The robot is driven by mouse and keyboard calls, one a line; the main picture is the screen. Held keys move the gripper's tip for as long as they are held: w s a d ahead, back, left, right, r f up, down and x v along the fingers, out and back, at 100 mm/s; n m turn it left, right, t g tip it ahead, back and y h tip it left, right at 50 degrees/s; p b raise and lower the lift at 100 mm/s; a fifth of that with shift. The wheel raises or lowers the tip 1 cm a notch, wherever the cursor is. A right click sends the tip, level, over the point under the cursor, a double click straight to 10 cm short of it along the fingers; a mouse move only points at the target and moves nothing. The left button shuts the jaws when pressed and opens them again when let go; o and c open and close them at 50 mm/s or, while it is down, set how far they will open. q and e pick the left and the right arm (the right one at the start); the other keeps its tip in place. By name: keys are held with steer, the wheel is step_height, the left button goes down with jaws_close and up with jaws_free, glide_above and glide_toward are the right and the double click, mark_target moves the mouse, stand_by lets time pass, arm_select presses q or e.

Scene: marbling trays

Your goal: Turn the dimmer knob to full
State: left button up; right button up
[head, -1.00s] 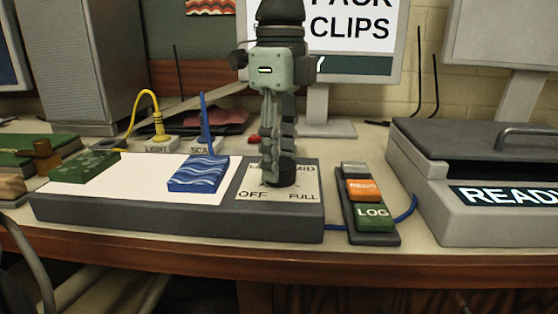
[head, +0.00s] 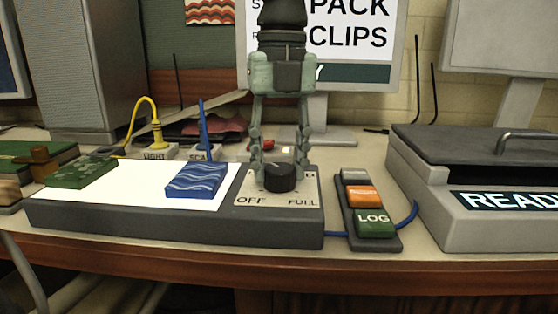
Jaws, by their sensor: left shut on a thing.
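The dimmer knob (head: 281,180) is a short black cylinder on a pale dial plate (head: 268,202) at the right end of a dark grey box. The plate reads OFF at front left and FULL at front right; its rear lettering is mostly hidden. My left gripper (head: 279,166) points straight down from above, one finger on each side of the knob, and is shut on it. The knob's pointer is too small to read surely. My right gripper is not in view.
A white panel (head: 120,186) with a blue wavy block (head: 196,180) and a green block (head: 81,172) lies left of the dial. A button strip (head: 374,243) and a grey READY press (head: 430,218) stand to the right. Blue and yellow plugs stand behind.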

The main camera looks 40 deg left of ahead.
arm_select(q)
steer(key=m, duration=0.5)
steer(key=shift+m, duration=1.2)
steer(key=m+p, duration=0.1)
steer(key=m, duration=0.2)
steer(key=shift+d+m, duration=0.1)
steer(key=shift+m, duration=0.3)
steer(key=m, duration=0.3)
steer(key=shift+m+p, duration=0.45)
steer(key=shift+m, duration=0.75)
steer(key=m, duration=0.4)
steer(key=shift+s+p, duration=0.1)
steer(key=shift+p, duration=0.3)
steer(key=m+p, duration=0.1)
steer(key=m, duration=0.4)
steer(key=m+p, duration=0.1)
steer(key=m, duration=0.3)
steer(key=shift+s, duration=0.1)
steer(key=shift+m, duration=1.3)
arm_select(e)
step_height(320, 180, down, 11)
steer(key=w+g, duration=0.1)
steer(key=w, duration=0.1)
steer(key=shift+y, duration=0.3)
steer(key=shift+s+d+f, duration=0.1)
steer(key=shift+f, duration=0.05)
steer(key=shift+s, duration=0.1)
